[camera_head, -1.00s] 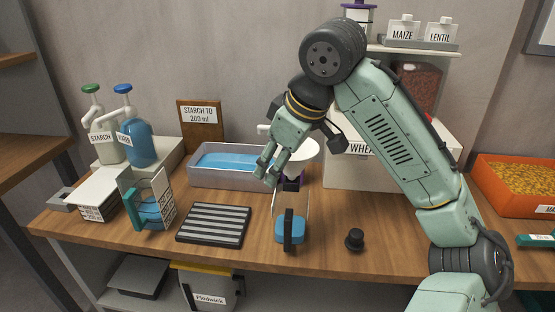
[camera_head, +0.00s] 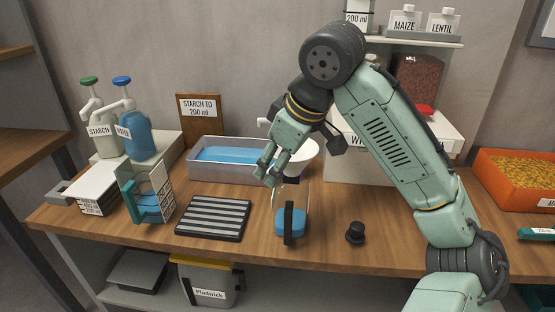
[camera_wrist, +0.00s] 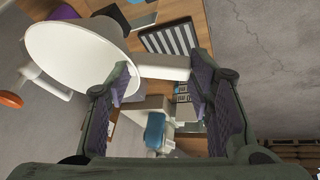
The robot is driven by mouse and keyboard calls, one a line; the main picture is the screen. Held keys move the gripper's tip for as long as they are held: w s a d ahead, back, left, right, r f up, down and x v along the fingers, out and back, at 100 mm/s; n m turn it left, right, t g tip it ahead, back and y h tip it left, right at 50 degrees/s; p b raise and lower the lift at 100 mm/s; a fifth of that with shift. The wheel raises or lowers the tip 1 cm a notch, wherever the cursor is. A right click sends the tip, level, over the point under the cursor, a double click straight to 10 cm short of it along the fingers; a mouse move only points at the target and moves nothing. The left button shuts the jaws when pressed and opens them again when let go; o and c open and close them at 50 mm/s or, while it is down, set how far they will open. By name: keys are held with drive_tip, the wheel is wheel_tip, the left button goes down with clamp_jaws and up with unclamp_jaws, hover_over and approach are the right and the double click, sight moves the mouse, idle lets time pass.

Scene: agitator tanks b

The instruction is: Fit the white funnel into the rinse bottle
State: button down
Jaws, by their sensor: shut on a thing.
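The white funnel (camera_head: 306,153) is held by my gripper (camera_head: 268,174) above the bench. In the wrist view its wide white bowl (camera_wrist: 75,55) fills the upper left, and its flat tab lies between my fingers (camera_wrist: 160,100), which are shut on it.
A black stopper (camera_head: 355,233) stands right of the bottle. A striped rack (camera_head: 213,218) lies to its left, with a grey tray of blue liquid (camera_head: 233,172) behind. A teal-handled jug (camera_head: 146,195) and pump bottles (camera_head: 135,134) stand farther left.

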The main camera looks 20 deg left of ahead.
drive_tip(key=c, duration=0.7)
unclamp_jaws()
